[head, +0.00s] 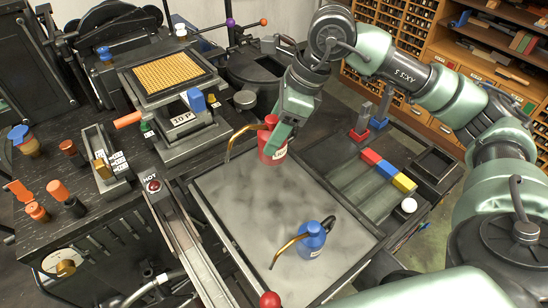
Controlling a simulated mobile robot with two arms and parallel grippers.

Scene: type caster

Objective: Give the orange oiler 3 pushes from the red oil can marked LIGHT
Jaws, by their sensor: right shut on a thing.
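The red oil can (267,150) is at the far end of the grey-topped table, its copper spout reaching left and curving down. Its pale label shows only partly, and I cannot read the whole word. My right gripper (285,133) is shut on the can from its right side and hides part of it. I cannot tell whether the can's base touches the tabletop. Several orange pieces stand on the dark bench at left, among them an orange-topped piece (58,190) and a low orange piece (37,211); I cannot tell which is the oiler. My left gripper is not in view.
A blue oil can (310,238) with a copper spout stands on the grey tabletop (225,195). The caster (165,75) with its yellow grid stands behind the bench's middle. Red, blue and yellow blocks (387,169) lie in a tray at right. The tabletop's middle is clear.

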